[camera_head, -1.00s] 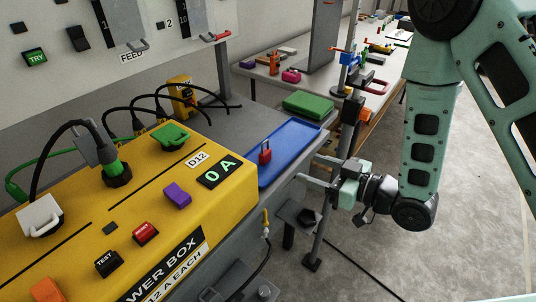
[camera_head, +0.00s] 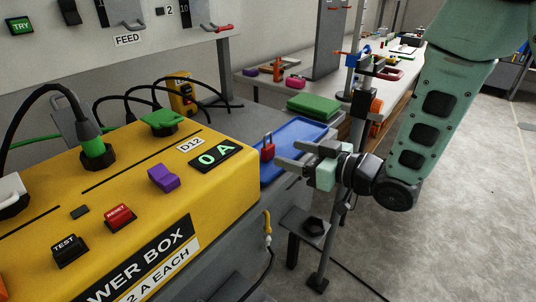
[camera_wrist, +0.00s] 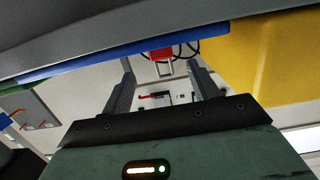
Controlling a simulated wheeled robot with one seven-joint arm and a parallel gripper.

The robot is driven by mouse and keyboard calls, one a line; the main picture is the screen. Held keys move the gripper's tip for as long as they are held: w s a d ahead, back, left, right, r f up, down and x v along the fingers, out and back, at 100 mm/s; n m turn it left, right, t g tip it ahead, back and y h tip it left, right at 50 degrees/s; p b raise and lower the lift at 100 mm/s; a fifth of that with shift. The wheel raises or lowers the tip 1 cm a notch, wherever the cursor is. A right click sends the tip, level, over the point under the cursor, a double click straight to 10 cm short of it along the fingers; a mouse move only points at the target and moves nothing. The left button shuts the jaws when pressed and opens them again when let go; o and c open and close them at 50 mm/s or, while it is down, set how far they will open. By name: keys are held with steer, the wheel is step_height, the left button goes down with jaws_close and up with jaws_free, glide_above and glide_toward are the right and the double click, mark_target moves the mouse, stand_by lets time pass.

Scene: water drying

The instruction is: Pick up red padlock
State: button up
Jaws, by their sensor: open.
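The red padlock (camera_head: 267,150) stands at the left side of the blue tray (camera_head: 309,133), close to the yellow power box. My gripper (camera_head: 288,154) is open and empty, its fingers pointing left toward the padlock and apart from it in the head view. In the wrist view the padlock (camera_wrist: 161,55) shows past the tips of my gripper (camera_wrist: 161,75), roughly between the two fingers.
The yellow power box (camera_head: 180,200) with switches and cables fills the left, right beside the tray. A green case (camera_head: 314,105) lies behind the tray. A grey bracket (camera_head: 305,226) is below my gripper. Open floor (camera_head: 430,240) is at the right.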

mark_target(271, 149)
steer(key=shift+x, duration=3.85)
steer(key=shift+s+f, duration=0.1)
steer(key=shift+f, duration=0.05)
steer(key=c, duration=1.1)
